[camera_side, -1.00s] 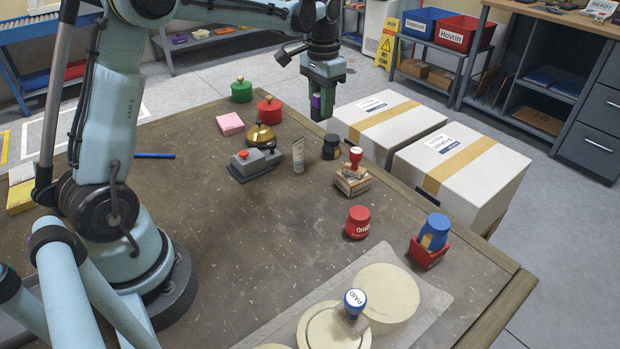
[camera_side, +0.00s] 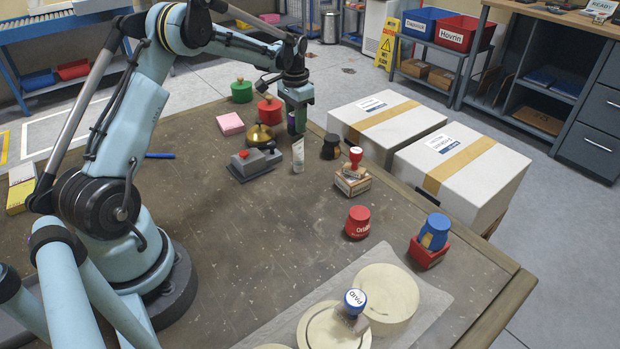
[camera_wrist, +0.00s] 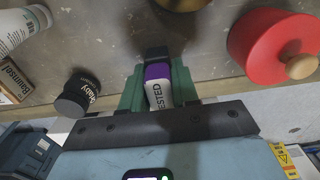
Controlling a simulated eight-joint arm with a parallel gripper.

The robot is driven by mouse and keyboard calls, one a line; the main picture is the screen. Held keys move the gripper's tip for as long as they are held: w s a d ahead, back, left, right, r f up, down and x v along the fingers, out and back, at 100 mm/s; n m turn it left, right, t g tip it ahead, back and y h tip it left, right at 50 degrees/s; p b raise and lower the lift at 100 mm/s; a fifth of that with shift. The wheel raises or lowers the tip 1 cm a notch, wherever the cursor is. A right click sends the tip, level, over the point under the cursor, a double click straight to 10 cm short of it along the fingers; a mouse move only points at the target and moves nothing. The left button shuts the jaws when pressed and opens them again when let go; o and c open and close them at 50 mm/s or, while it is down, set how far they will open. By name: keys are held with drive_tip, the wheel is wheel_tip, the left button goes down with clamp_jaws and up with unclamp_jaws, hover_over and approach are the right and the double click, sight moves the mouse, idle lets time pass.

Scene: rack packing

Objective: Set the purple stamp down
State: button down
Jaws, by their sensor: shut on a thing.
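My gripper (camera_side: 297,121) is low at the far edge of the brown table (camera_side: 190,225), its green fingers pointing down. It is shut on the purple stamp (camera_wrist: 158,73), whose purple top and white label reading "ESTED" show between the fingers in the wrist view. In the side view the stamp (camera_side: 291,125) shows only as a dark purple strip. I cannot tell whether its base touches the table.
A red pot (camera_side: 270,111) and a brass bell (camera_side: 261,138) stand just left of my gripper. White boxes (camera_side: 385,115) lie beyond the table edge to the right.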

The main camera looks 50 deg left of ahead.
drive_tip(key=shift+f, duration=0.4)
drive_tip(key=shift+f, duration=0.1)
drive_tip(key=shift+f, duration=0.1)
drive_tip(key=c, duration=0.8)
unclamp_jaws()
drive_tip(key=shift+c, duration=0.2)
